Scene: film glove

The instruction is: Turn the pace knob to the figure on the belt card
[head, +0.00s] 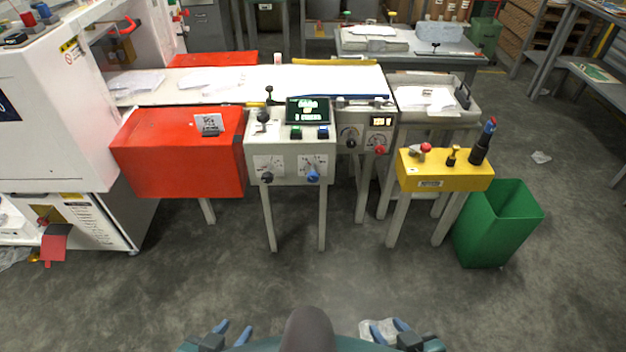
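A grey-white control box (290,155) on legs stands ahead. Its front has two dial plates, one with a black knob (267,178) and one with a blue knob (313,176). The lettering is too small to read, so I cannot tell which is the pace knob. A small white card (209,124) stands on the red housing (180,155); its figure is unreadable, and I cannot tell if it is the belt card.
A second grey box (365,128) behind has a dial, a lit display and a red knob. A yellow button box (445,172) and a green bin (497,225) stand right. A white belt (240,80) runs behind. The floor between me and the boxes is mostly clear.

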